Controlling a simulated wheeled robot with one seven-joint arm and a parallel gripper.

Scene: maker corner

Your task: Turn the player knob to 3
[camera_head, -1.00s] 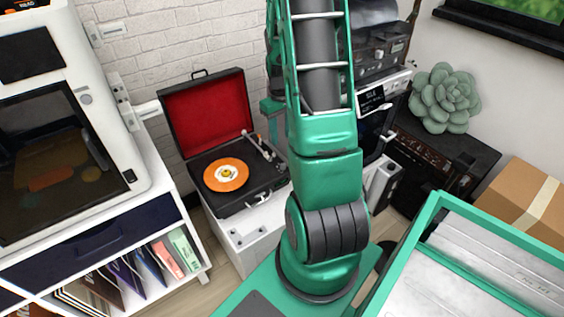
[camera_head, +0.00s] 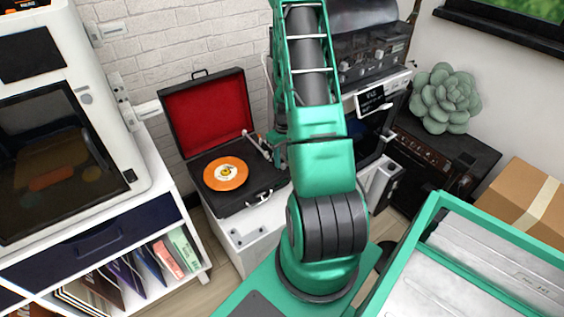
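The player (camera_head: 235,182) is a dark suitcase turntable with its red-lined lid open, on a white cabinet behind my arm and left of it. An orange record (camera_head: 226,173) lies on its platter, with the tonearm (camera_head: 257,147) at the right. I cannot make out the knob or its numbers; my arm stands close to the player's right edge. A dark green part of my arm's far end (camera_head: 279,140) shows beside the player's back right corner. My gripper's fingers are hidden or too small to tell, so I cannot see whether they touch anything.
A white machine (camera_head: 60,110) stands on a shelf unit with records (camera_head: 150,262) at the left. A machine with a small display (camera_head: 373,101) stands behind my arm at right. A succulent (camera_head: 444,98), a cardboard box (camera_head: 527,196) and a green-rimmed bin (camera_head: 430,215) are at the right.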

